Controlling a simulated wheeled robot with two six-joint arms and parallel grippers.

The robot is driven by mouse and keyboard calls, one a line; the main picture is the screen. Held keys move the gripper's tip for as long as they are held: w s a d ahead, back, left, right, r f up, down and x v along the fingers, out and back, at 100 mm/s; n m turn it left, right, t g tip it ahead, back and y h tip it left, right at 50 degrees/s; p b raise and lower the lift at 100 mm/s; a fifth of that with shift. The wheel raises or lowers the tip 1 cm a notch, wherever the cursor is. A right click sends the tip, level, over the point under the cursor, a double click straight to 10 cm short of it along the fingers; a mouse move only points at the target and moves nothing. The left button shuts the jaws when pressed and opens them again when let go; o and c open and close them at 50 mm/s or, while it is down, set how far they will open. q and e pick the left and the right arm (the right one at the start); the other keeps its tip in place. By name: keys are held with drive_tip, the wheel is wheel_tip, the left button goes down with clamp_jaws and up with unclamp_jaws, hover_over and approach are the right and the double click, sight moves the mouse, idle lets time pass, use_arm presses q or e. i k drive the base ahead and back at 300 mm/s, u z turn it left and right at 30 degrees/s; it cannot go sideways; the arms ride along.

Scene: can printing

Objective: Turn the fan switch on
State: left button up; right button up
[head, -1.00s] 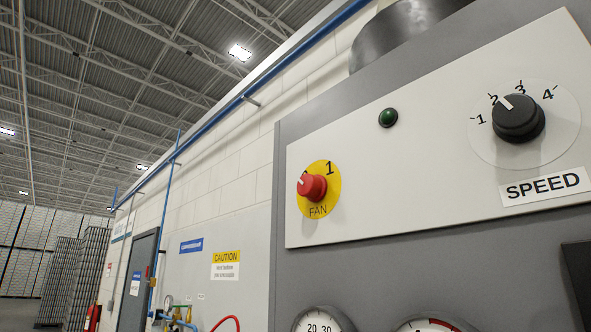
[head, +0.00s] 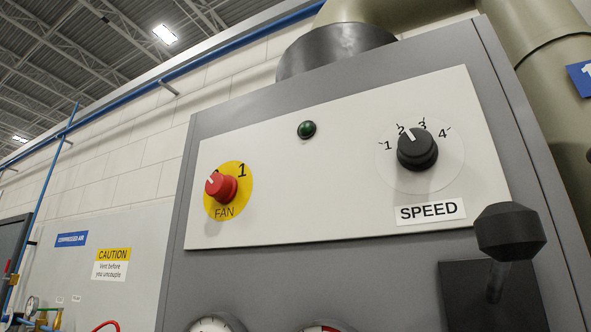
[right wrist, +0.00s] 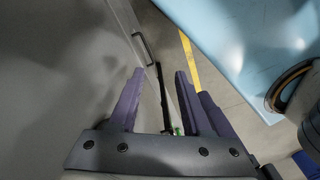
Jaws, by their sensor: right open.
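The fan switch (head: 221,187) is a red rotary knob on a yellow disc marked FAN, at the left of a white panel (head: 300,215). Its white pointer line is turned to the upper left, away from the 1 mark. A dark green lamp (head: 306,129) sits at the panel's top. My right gripper (right wrist: 158,72) shows in the right wrist view with its two purple fingers apart and nothing between them. It is away from the switch, which that view does not show. My left gripper is in neither view.
A black speed knob (head: 417,149) with marks 1 to 4 is right of the switch. A black-headed lever (head: 510,231) sticks out at the lower right. Gauges (head: 217,323) show along the bottom edge. A light blue surface (right wrist: 250,45) and a cabinet handle (right wrist: 144,47) lie beyond the right gripper.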

sight(223, 188)
drive_tip(key=z, duration=1.65)
drive_tip(key=k, duration=1.1)
drive_tip(key=u, duration=1.9)
